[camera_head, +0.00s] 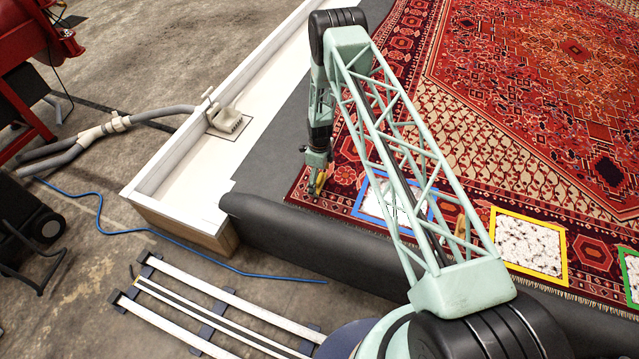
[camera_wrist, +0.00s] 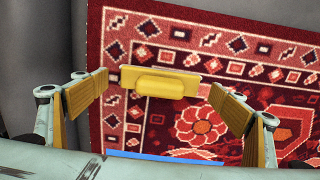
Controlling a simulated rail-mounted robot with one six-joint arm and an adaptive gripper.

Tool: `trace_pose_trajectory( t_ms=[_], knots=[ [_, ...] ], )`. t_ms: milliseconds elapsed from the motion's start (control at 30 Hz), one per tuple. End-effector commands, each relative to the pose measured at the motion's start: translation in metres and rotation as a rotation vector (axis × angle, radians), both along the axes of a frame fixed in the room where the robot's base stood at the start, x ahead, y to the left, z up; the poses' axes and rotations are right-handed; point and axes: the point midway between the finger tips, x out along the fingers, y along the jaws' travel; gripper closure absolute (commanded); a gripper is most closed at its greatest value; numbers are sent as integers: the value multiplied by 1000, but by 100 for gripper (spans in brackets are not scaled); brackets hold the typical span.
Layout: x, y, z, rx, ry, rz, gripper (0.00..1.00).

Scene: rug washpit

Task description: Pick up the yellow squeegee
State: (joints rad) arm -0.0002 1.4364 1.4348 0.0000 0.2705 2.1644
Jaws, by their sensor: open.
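The yellow squeegee (camera_wrist: 160,82) lies on the red patterned rug (camera_wrist: 190,32) near its edge. In the wrist view it sits between and slightly beyond the two wooden-padded fingers of my gripper (camera_wrist: 158,100). The fingers are spread wide, apart from the squeegee's ends. In the head view my gripper (camera_head: 318,178) points down at the rug's left corner. A bit of yellow (camera_head: 321,181) shows at the fingertips, and I cannot tell there how much of it is squeegee. How far the fingertips are above the rug is unclear.
A blue-framed white patch (camera_head: 370,203) and a yellow-framed patch (camera_head: 528,245) lie on the rug. A black padded roll (camera_head: 300,235) runs along the near edge. A white-walled trough (camera_head: 175,180) with a drain fitting (camera_head: 228,122) is at left. Grey hoses (camera_head: 75,145) lie on the floor.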

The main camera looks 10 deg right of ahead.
Motion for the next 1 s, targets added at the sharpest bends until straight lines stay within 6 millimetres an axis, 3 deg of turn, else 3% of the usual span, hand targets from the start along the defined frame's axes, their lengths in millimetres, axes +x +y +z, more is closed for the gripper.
trace_pose_trajectory(
  t_ms=[100,633,1000],
  knots=[
    [0,0,0,0,0,0,10],
    [0,0,-1,0,0,0,57],
    [-1,-1,-5,0,0,-1,62]
  ],
)
